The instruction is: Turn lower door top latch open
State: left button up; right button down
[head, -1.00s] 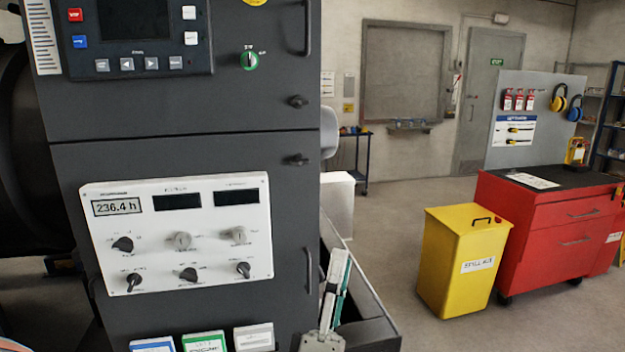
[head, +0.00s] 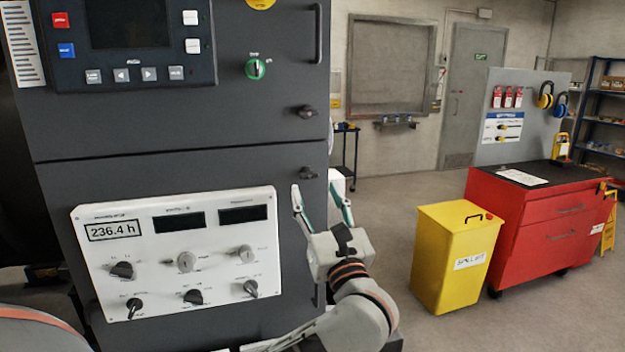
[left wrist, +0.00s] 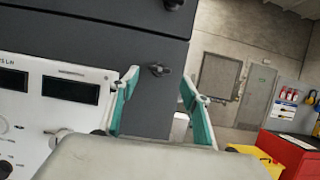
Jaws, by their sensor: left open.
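The lower door's top latch (head: 307,173) is a small dark handle near the top right corner of the lower dark grey door (head: 160,170). It lies about level and points right. In the left wrist view the latch (left wrist: 159,70) shows between the fingertips, ahead of them. My left gripper (head: 316,179) is open, with teal-lined fingers pointing up at the latch, one on each side of it in the picture. It also shows open in the left wrist view (left wrist: 158,77). I see no contact with the latch. My right gripper is not in view.
A similar latch (head: 308,111) sits above on the upper door. A white control panel (head: 177,252) with knobs is left of the gripper. A yellow bin (head: 450,262) and red tool cabinet (head: 540,215) stand to the right, with open floor between them and the genset.

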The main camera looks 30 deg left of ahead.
aim_at(310, 177)
pick_arm(q)
jog(key=x, duration=0.3)
jog(key=shift+w+a+r+p, duration=0.1)
jog(key=shift+a+r+p, duration=0.1)
jog(key=shift+p, duration=0.15)
jog(key=shift+w+a, duration=0.2)
jog(key=shift+a, duration=0.05)
jog(key=c, duration=1.1)
